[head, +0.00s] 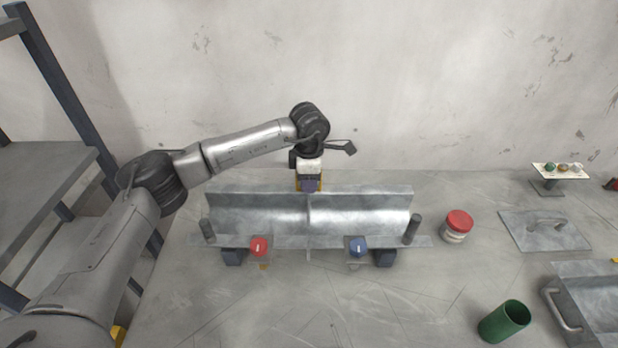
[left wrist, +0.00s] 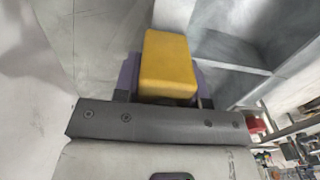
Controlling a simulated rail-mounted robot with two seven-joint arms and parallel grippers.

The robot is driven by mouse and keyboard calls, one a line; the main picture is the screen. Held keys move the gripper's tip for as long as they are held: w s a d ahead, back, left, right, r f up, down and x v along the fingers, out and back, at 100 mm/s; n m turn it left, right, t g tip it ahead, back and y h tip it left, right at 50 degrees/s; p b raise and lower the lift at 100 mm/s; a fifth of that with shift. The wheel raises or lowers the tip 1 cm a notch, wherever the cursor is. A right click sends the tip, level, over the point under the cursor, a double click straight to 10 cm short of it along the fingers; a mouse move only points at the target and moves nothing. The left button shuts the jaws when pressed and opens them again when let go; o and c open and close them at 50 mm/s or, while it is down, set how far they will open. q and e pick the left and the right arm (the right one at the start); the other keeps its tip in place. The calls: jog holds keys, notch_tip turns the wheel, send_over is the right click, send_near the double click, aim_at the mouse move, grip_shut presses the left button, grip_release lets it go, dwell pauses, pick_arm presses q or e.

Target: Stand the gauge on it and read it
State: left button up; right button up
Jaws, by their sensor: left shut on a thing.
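My left gripper (head: 310,184) has purple fingers and is shut on a yellow block-shaped gauge (head: 298,183), mostly hidden behind the gripper in the head view. In the left wrist view the yellow gauge (left wrist: 170,62) sits between the purple fingers of my left gripper (left wrist: 168,84). They are at the back edge of the grey metal trough positioner (head: 360,215), near its middle divider. I cannot tell whether the gauge touches the metal. No gauge reading is visible. My right gripper is out of view.
The front middle of the table is clear.

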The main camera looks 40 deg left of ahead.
pick_arm(q)
jog(key=shift+f, duration=0.1)
jog(key=o, duration=1.1)
